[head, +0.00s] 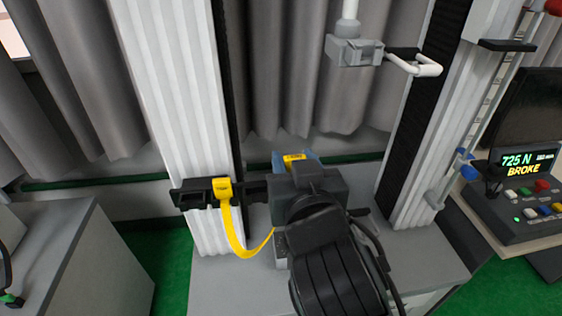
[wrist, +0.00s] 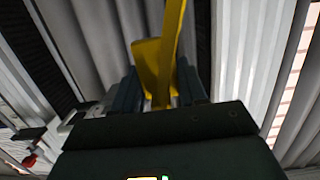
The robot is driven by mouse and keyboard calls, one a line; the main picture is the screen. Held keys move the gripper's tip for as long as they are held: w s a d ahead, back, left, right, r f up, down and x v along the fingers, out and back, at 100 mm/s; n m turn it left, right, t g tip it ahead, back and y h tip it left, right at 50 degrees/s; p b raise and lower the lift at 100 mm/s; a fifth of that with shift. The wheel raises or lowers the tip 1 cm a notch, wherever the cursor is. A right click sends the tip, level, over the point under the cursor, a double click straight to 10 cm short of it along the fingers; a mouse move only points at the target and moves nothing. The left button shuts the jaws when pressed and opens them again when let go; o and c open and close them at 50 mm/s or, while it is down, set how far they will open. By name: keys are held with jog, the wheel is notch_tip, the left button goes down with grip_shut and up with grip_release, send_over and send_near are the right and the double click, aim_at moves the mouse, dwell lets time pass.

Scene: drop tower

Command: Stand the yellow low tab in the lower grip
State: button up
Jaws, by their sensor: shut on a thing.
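My gripper (head: 294,160) is shut on a yellow tab (head: 293,157), whose top shows between its blue fingers in the head view. In the wrist view the yellow tab (wrist: 148,68) sits between my gripper's dark fingers (wrist: 160,92), with a yellow strip running up from it. A grey block (head: 281,250), perhaps the lower grip, shows only in part beside my arm; my arm hides the rest. I cannot tell whether the held tab touches any grip.
A second yellow tab (head: 222,188) hangs on a black bracket (head: 195,195) at the left column. A yellow strap (head: 236,240) curves down from it behind my arm. A grey upper grip (head: 354,51) hangs above. A console (head: 528,195) reading "BROKE" stands right.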

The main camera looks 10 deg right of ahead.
jog(key=shift+d, duration=4)
jog(key=w+d+f+b, duration=0.2)
jog(key=w+f+b, duration=0.2)
jog(key=f, duration=0.4)
jog(key=w+d+f+b, duration=0.2)
jog(key=w+f+b, duration=0.2)
jog(key=f, duration=0.4)
jog(key=w+d+f+b, duration=0.1)
jog(key=w+f+b, duration=0.3)
jog(key=f, duration=0.4)
jog(key=shift+d+f+b, duration=0.35)
jog(key=shift+d+b, duration=0.05)
jog(key=shift+b, duration=0.25)
jog(key=shift+f+b, duration=1.6)
jog(key=shift+f, duration=0.95)
jog(key=o, duration=1.1)
